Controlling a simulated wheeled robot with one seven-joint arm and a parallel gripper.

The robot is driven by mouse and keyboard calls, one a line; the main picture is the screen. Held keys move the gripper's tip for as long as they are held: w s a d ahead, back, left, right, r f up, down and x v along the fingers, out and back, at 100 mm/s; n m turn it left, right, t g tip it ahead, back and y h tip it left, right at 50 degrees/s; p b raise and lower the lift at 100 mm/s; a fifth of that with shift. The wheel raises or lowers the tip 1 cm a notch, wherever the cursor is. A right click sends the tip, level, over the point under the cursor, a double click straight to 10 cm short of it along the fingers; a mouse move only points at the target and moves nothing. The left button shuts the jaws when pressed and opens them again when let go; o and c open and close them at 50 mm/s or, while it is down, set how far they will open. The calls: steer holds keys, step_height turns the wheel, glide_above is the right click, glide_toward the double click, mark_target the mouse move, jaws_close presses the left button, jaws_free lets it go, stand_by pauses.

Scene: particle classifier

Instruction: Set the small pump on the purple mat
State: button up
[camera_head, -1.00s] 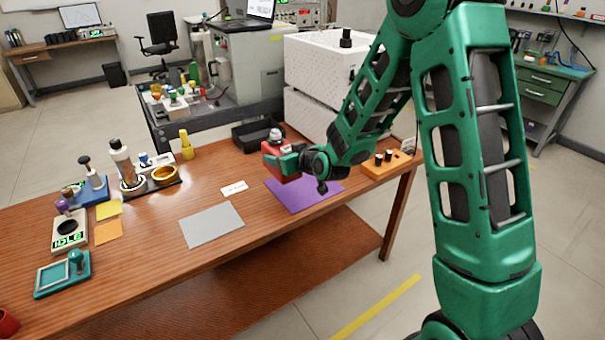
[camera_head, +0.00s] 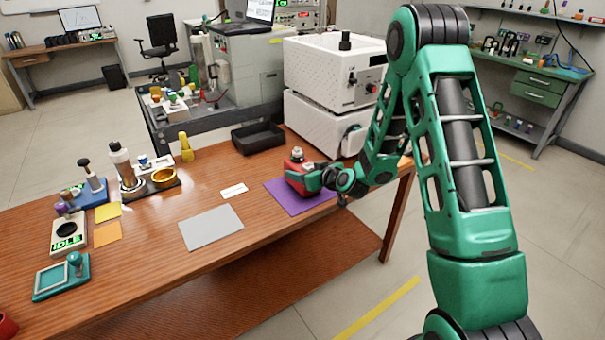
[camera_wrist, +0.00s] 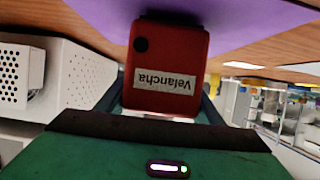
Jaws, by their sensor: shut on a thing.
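The small pump is a red block with a grey knob on top (camera_head: 296,164). It is at the purple mat (camera_head: 290,204), near the mat's back right part. My gripper (camera_head: 304,180) is shut on the pump from the right side. In the wrist view the red pump (camera_wrist: 168,62) shows a white label reading "Velancha", upside down, and the purple mat (camera_wrist: 240,18) is close beside its base. The pump looks upright. I cannot tell whether its base touches the mat.
A white two-part machine (camera_head: 322,128) stands behind the mat. A black tray (camera_head: 258,146) is at the table's back edge. A white card (camera_head: 234,191) and a grey mat (camera_head: 211,228) lie to the left. The wooden table (camera_head: 150,250) is clear in front.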

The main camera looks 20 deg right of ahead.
steer(key=shift+f, duration=0.2)
steer(key=o, duration=1.6)
steer(key=shift+f, duration=0.1)
steer(key=v, duration=1.2)
steer(key=shift+a, duration=0.1)
